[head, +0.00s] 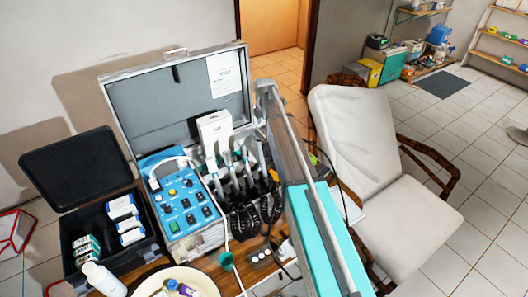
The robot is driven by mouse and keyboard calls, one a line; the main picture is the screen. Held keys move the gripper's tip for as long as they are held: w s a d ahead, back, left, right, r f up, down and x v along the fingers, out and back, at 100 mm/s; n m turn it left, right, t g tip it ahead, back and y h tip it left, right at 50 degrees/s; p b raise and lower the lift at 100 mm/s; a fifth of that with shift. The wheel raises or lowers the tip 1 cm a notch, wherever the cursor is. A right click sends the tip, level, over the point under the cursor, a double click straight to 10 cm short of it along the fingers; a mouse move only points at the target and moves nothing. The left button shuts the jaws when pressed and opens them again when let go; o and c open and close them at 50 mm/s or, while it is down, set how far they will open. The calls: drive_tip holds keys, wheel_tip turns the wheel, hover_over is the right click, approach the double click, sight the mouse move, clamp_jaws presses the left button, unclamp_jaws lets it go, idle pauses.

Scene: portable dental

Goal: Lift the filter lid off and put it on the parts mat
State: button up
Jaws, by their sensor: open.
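I cannot make out the filter lid for certain. A small green piece (226,260) near the table's front could be part of the filter, but it is too small to tell. I cannot pick out the parts mat. The open grey case (172,85) holds a blue control unit (180,200) with knobs and switches, and several handpieces (235,165) with black coiled hoses (255,215). My gripper is not in view. A large grey and teal body at the right of the case hides part of the table behind it.
A black box (75,255) with its lid open holds small cartons at the left. A white bottle (103,279) and a pale round tray (150,284) stand in front. A white cable (236,282) crosses the table. A padded chair (365,150) is at the right.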

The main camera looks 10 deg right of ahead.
sight(264, 142)
drive_tip(key=shift+f+b, duration=2.45)
drive_tip(key=shift+f, duration=0.3)
drive_tip(key=shift+f, duration=0.15)
wheel_tip(264, 142, down, 5)
drive_tip(key=b, duration=0.5)
drive_tip(key=shift+s+a, duration=0.1)
drive_tip(key=c, duration=0.6)
